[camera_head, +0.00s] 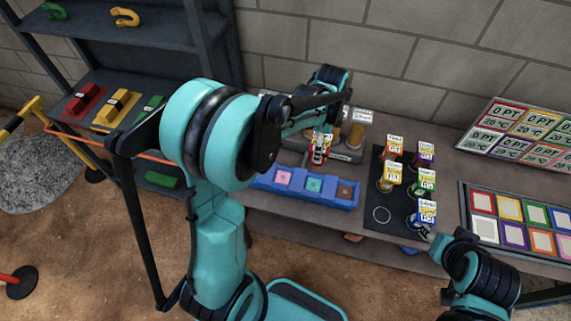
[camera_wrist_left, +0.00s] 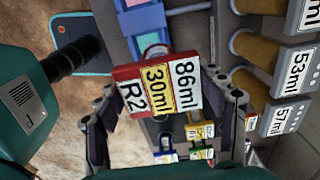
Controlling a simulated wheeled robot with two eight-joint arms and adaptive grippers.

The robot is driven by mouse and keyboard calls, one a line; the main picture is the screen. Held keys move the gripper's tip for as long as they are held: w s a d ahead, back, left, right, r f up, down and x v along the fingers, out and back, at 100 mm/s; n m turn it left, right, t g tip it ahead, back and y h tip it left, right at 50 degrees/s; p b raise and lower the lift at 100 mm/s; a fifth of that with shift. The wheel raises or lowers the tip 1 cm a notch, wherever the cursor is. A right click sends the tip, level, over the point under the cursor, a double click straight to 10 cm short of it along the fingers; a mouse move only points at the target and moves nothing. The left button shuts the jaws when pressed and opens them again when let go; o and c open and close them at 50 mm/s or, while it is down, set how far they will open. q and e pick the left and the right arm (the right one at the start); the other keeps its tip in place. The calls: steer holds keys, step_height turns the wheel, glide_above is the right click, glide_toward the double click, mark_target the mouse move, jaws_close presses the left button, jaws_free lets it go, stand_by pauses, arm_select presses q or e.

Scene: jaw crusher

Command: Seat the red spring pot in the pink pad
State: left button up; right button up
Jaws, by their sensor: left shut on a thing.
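The red spring pot (camera_head: 319,149), with its red, yellow and white label, is held by my left gripper (camera_head: 322,135) above the back of the blue tray. In the left wrist view the label of the red spring pot (camera_wrist_left: 155,84) faces the camera between the fingers of my left gripper (camera_wrist_left: 165,105). The pink pad (camera_head: 283,178) is the leftmost of three pads in the blue tray (camera_head: 322,200), and it is empty. The pot is apart from it, up and to the right. My right gripper (camera_head: 427,233) is small in view at the front of the dark mat; its jaws are unclear.
Several labelled pots, including a blue one (camera_head: 427,212), stand on the dark mat (camera_head: 383,232), which has an empty ring. Colour panels (camera_head: 520,222) lie at right. Brass cylinders (camera_head: 355,136) stand behind the tray. A shelf (camera_head: 95,75) stands at left.

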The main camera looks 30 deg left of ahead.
arm_select(q)
steer(key=shift+w+a+f, duration=0.15)
steer(key=shift+a+f, duration=0.45)
steer(key=shift+a, duration=0.25)
steer(key=s+a+f, duration=0.1)
steer(key=a+f, duration=0.2)
steer(key=s+a+f+b, duration=0.1)
steer(key=s+a+f, duration=0.1)
steer(key=f, duration=0.1)
steer(key=s+a+f+b, duration=0.1)
steer(key=s+a+f, duration=0.1)
steer(key=a+f, duration=0.1)
steer(key=shift+s+a+f, duration=0.2)
steer(key=shift+s+a, duration=0.05)
steer(key=shift+a, duration=0.05)
steer(key=shift+f, duration=0.25)
arm_select(e)
steer(key=shift+w+a+f, duration=0.1)
steer(key=shift+w+f, duration=0.05)
steer(key=shift+f, duration=0.35)
steer(key=shift+w+f, duration=0.15)
steer(key=shift+f, duration=0.35)
arm_select(q)
steer(key=shift+f, duration=0.1)
steer(key=o, duration=1.3)
steer(key=shift+o, duration=0.2)
arm_select(e)
steer(key=shift+f, duration=0.15)
